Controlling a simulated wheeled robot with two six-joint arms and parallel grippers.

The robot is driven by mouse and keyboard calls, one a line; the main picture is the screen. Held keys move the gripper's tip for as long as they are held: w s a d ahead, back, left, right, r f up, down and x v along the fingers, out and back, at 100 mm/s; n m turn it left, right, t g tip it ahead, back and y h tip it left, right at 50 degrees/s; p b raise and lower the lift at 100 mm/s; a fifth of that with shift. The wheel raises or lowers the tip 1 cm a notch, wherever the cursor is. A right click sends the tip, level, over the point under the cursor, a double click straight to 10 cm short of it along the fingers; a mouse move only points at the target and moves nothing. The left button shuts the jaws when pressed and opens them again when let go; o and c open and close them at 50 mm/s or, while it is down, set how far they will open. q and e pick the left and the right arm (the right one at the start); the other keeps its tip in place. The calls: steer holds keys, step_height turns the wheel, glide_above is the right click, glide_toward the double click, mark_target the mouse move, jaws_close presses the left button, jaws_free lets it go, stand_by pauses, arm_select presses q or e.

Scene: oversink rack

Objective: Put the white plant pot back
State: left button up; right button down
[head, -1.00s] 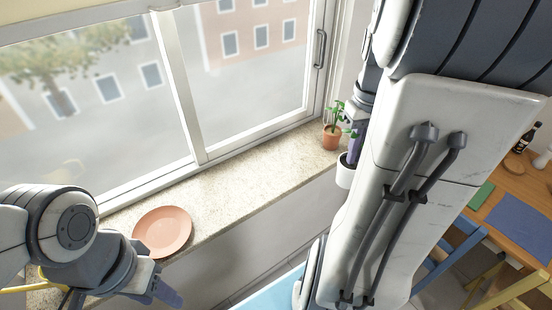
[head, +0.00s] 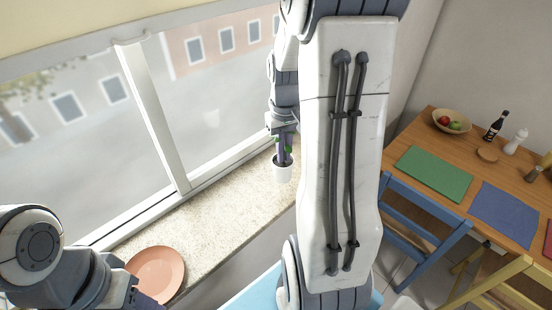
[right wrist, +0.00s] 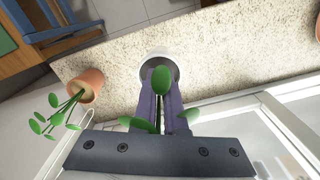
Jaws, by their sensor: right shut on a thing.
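The white plant pot (head: 283,173) is held upright in the head view, over the stone window sill (head: 225,203), near its front edge. I cannot tell whether its base touches the sill. My right gripper (head: 284,150) is shut on it from above, with green leaves around the purple fingers. In the right wrist view, the white pot (right wrist: 158,56) shows past the fingertips (right wrist: 164,84) of the gripper, its rim partly covered by them. My left gripper (head: 145,297) is at the lower left, by the plate, mostly hidden; its jaws are unclear.
A terracotta plate (head: 157,273) lies on the sill at the left. A terracotta pot with a plant (right wrist: 88,84) stands beside the white pot in the wrist view; my arm hides it in the head view. Window glass borders the sill. A table (head: 430,150) and blue chair (head: 425,222) are right.

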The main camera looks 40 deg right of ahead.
mark_target(278, 164)
steer(key=shift+w+a+f, duration=0.15)
steer(key=shift+w+f, duration=0.1)
steer(key=shift+w, duration=0.2)
steer(key=shift+w+a+f, duration=0.1)
steer(key=shift+w+f, duration=0.15)
steer(key=shift+w, duration=0.2)
step_height(278, 164, down, 4)
steer(key=shift+r+p, duration=0.1)
steer(key=shift+p, duration=0.55)
steer(key=shift+f, duration=0.25)
steer(key=shift+f, duration=0.15)
steer(key=c, duration=1)
jaws_free()
